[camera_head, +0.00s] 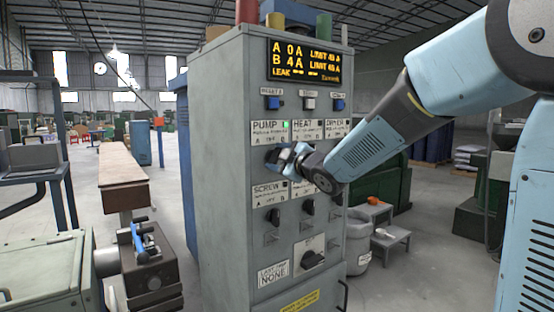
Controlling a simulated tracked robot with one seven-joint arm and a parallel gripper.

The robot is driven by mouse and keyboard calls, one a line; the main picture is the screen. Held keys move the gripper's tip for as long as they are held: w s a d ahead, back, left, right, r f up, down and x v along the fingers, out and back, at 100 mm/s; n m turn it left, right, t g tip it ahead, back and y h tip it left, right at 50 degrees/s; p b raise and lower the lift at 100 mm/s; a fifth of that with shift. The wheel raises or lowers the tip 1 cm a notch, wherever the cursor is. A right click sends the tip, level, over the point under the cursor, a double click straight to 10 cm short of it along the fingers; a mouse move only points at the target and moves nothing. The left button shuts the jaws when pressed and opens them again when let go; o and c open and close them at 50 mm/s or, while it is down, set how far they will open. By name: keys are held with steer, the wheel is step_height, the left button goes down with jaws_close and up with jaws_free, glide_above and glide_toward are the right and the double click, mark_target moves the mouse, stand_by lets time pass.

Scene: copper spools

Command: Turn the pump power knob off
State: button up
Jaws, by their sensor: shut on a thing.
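The grey control cabinet (218,150) stands upright in the middle of the camera_head view. The PUMP label (268,132) is at the upper left of its front panel, with a small green light (285,126) lit. My gripper (276,157) is at the panel just below this label, shut on the pump knob. The knob itself is hidden behind the fingers, so its pointing direction does not show. My arm reaches in from the right and covers the knobs below HEAT and DRYER.
A lit display (304,61) tops the panel. Below PUMP are the SCREW label (268,190) and several black knobs, one large (312,259). A machine (150,265) stands at left front. A grey bin (358,245) and step stool (390,240) stand right of the cabinet.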

steer(key=n, duration=0.6)
steer(key=shift+s+a+f, duration=0.1)
steer(key=shift+a+f, duration=0.1)
steer(key=shift+f, duration=0.05)
steer(key=shift+f+n, duration=0.1)
steer(key=shift+n, duration=0.2)
steer(key=o, duration=1.1)
steer(key=shift+c, duration=0.2)
steer(key=shift+d+r, duration=0.1)
steer(key=shift+r, duration=0.1)
steer(key=v, duration=1.3)
steer(key=shift+s+d, duration=0.2)
steer(key=shift+s, duration=0.05)
steer(key=shift+f, duration=0.1)
